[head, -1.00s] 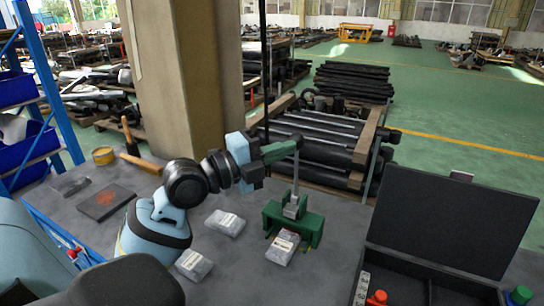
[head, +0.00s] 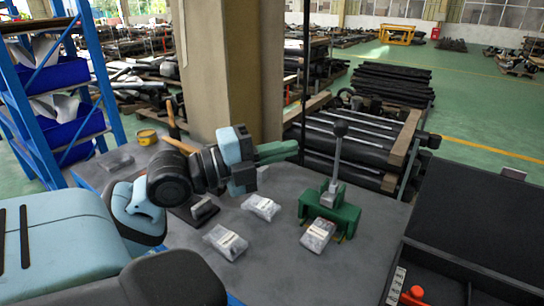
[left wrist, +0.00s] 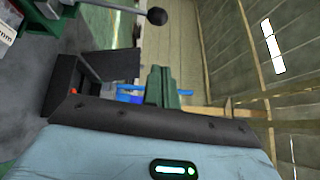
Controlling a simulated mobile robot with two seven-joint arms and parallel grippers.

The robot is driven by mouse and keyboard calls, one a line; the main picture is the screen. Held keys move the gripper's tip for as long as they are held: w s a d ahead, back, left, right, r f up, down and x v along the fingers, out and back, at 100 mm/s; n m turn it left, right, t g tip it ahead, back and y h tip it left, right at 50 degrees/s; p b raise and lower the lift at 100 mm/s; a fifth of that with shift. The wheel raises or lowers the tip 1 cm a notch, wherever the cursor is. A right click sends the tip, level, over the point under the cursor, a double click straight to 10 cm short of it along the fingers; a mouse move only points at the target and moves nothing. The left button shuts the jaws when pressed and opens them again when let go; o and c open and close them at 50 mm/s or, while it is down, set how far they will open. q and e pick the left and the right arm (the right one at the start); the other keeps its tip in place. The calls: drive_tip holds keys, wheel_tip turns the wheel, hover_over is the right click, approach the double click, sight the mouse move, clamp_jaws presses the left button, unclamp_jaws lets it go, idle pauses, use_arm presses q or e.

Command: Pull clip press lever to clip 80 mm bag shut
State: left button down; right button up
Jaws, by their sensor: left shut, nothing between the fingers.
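The green clip press (head: 346,218) stands on the grey table. Its metal lever (head: 337,160) points up, with a dark ball knob (head: 340,129) on top; the knob also shows in the left wrist view (left wrist: 157,17). A grey bag with a pale label (head: 318,236) lies at the press's front; how far it reaches in is unclear. My left gripper (head: 292,150) has its green fingers together and empty, left of the lever and apart from it. The fingers show in the left wrist view (left wrist: 160,84). My right gripper is not in view.
Two more bags (head: 262,207) (head: 226,242) lie on the table left of the press. An open black case (head: 462,240) with a red knob (head: 414,294) is at the right. A pillar (head: 228,70) rises behind my left arm. A yellow tin (head: 146,137) stands at the back left.

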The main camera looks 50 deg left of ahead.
use_arm(q)
drive_tip(key=shift+p+v, duration=0.55)
drive_tip(key=shift+v, duration=0.6)
drive_tip(key=shift+r, duration=0.1)
